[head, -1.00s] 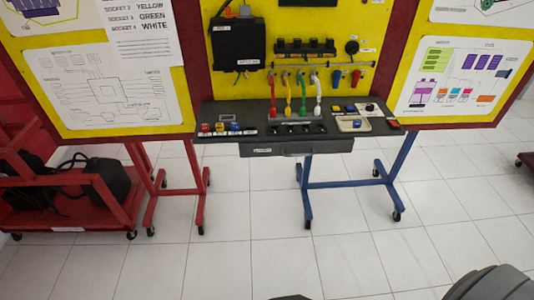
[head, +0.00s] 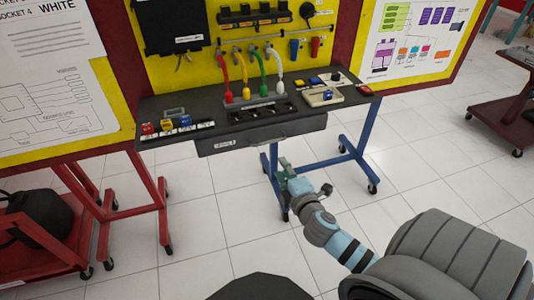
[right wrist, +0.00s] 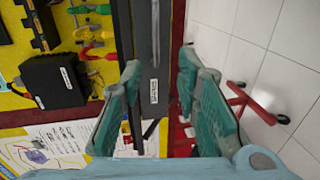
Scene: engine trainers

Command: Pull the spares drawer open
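The spares drawer (head: 290,131) is a dark grey front with a white label, set under the black bench top (head: 200,108). It looks shut in the head view. In the right wrist view the drawer front (right wrist: 148,60) runs upright between my fingers, with its label and a thin dark bar along it that looks like a handle. My right gripper (head: 284,170) is below and in front of the drawer in the head view. In the right wrist view its two teal fingers (right wrist: 159,75) are spread apart, with nothing seen held between them. My left gripper is not in view.
Colored plugs and hoses (head: 252,80) and several small blocks (head: 168,125) stand on the bench top. Blue legs (head: 363,143) hold up the bench. A red cart (head: 50,230) stands at left, another trolley (head: 510,98) at right. The tiled floor (head: 430,170) in front is clear.

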